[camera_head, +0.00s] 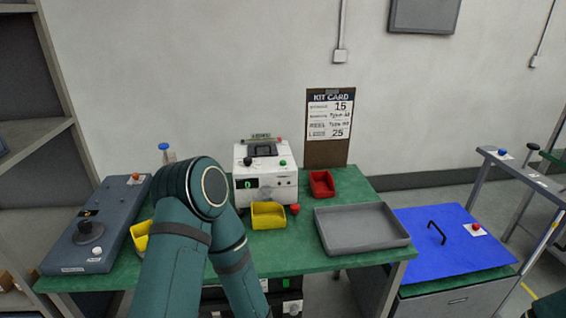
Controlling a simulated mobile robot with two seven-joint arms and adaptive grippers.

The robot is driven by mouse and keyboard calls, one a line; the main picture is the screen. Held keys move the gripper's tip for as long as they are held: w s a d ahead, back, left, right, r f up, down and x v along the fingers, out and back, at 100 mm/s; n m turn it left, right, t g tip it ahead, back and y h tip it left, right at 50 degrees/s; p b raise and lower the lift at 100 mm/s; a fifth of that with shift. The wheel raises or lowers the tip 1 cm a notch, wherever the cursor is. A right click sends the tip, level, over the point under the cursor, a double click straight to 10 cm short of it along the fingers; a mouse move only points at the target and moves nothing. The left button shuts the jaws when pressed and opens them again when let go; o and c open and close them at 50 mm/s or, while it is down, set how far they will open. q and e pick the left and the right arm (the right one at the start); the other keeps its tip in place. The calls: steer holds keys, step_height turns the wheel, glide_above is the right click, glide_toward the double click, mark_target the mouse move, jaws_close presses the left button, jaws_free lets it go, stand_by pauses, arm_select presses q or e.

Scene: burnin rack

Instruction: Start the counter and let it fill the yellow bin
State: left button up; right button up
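The counter (250,196) is a white box on the green bench, with a dark part on top. Its small display (248,183) shows a green digit that looks like 0. A green button (283,163) is on its upper right, and a red button (295,209) sits at its lower right front. A yellow bin (268,216) stands directly in front of the counter; no contents can be made out. A second yellow bin (140,236) is at the left, partly hidden by my teal arm. Neither gripper shows.
A red bin (321,184) and an empty grey tray (324,222) are right of the counter. A dark device (70,254) with a knob lies at the left. A blue panel (455,248) with a handle is at right. A kit card (330,117) hangs behind.

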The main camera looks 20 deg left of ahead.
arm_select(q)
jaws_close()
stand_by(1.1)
